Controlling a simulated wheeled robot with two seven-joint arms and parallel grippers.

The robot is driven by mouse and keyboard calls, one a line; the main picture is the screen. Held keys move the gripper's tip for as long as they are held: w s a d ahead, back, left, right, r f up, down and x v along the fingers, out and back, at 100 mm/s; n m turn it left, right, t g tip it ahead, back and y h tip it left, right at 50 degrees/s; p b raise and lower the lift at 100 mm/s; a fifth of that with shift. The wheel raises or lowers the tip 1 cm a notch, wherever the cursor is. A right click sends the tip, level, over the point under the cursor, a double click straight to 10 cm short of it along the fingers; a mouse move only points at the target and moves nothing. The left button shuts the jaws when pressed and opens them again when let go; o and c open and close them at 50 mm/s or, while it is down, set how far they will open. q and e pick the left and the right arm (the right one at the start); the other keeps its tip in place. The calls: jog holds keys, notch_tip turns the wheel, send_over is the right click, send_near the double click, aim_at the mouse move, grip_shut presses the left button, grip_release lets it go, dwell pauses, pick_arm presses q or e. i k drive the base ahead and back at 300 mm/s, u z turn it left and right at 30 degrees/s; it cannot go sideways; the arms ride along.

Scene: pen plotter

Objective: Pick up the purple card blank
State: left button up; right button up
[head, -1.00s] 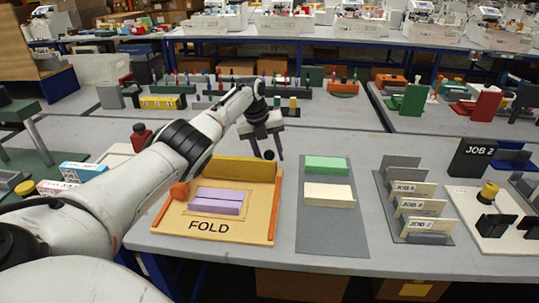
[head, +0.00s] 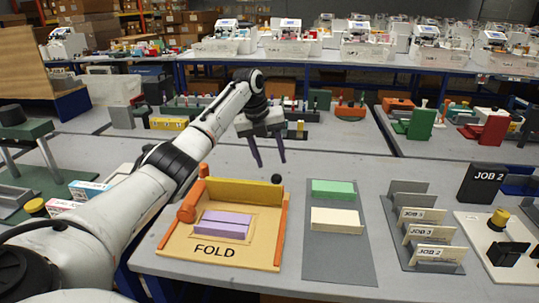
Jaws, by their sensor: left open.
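The purple card blank (head: 222,224) lies in the fold fixture (head: 245,254), an orange-edged board marked FOLD, on the grey table. A line runs along the blank's length. My left gripper (head: 269,165) is open and empty. It hangs in the air with its fingers pointing down, above and beyond the fixture's back edge, apart from the blank. My right gripper is not in view.
A grey mat (head: 339,258) to the right holds a green card stack (head: 333,189) and a cream card stack (head: 335,219). Further right stands a rack (head: 431,259) of JOB cards. A yellow flap (head: 240,191) stands at the fixture's back.

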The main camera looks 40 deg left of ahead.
aim_at(234, 226)
jog(key=k, duration=1)
